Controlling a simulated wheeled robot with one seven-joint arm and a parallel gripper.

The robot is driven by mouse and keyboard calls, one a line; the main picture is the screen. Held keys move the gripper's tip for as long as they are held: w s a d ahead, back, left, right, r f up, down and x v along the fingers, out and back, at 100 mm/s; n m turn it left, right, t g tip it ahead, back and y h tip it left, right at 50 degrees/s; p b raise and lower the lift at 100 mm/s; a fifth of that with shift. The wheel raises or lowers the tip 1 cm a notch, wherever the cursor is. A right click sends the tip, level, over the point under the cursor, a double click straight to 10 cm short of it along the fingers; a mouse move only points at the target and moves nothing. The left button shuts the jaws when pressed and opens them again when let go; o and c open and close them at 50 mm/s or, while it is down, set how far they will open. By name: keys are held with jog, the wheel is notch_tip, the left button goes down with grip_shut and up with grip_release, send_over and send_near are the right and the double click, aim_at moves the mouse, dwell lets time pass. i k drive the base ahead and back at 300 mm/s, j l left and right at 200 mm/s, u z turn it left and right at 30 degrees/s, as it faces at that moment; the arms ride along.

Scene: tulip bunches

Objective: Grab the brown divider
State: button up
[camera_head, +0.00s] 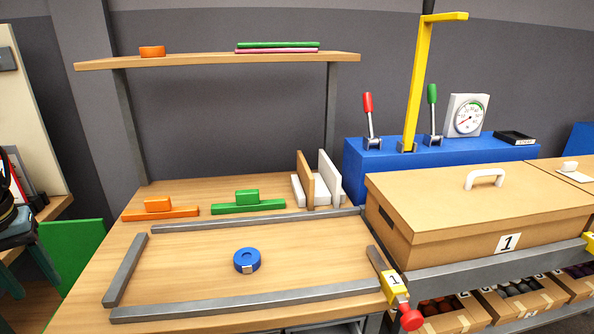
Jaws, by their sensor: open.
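The brown divider (306,181) is a thin upright wooden-coloured panel at the back right of the wooden workbench (190,249). It stands in a white holder (297,191), just left of a white upright panel (330,176). Its lower part is partly hidden by the holder. I do not see my gripper in this view.
A grey rail frame surrounds a blue tape roll (247,260) on the bench. Orange blocks (160,210) and green blocks (248,205) lie left of the holder. A shelf (200,60) hangs above. A large lidded box (460,240) stands to the right.

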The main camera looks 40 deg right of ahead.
aim_at(306, 178)
jog(key=k+l+u, duration=0.4)
jog(key=l, duration=0.4)
jog(key=k+l+u, duration=0.4)
jog(key=l, duration=0.35)
jog(key=k+l+u, duration=0.8)
jog(key=k+l, duration=0.15)
jog(key=k, duration=0.15)
jog(key=k+l+u, duration=0.15)
jog(key=k+u, duration=0.25)
jog(key=k, duration=0.2)
